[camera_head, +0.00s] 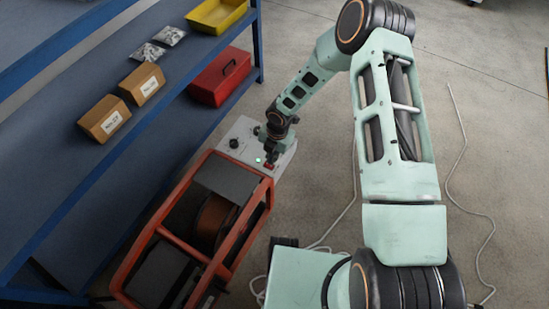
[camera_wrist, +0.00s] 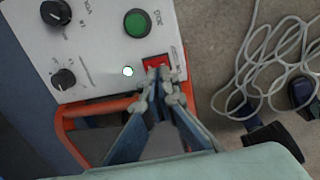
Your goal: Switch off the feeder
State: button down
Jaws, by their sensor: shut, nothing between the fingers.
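The feeder is an orange-framed unit (camera_head: 147,229) with a brown wire spool (camera_head: 212,217) and a pale control panel (camera_head: 240,131) at its far end. In the wrist view the panel (camera_wrist: 95,50) carries two black knobs (camera_wrist: 63,79), a green button (camera_wrist: 137,22), a small bright lamp (camera_wrist: 128,71) and a red switch (camera_wrist: 156,62). In the head view my gripper (camera_head: 271,158) is over the panel.
A blue shelf (camera_head: 60,150) stands at the left with two brown boxes (camera_head: 122,102), small clear bags (camera_head: 158,43) and a yellow bin (camera_head: 216,14). A red toolbox (camera_head: 219,77) is behind the panel. Pale cables (camera_wrist: 262,65) lie on the floor. Floor at the right is mostly open.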

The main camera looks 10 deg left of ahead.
notch_tip(320, 180, up, 11)
jog(key=d+p, duration=0.1)
jog(key=p, duration=0.1)
jog(key=shift+s+f, duration=0.2)
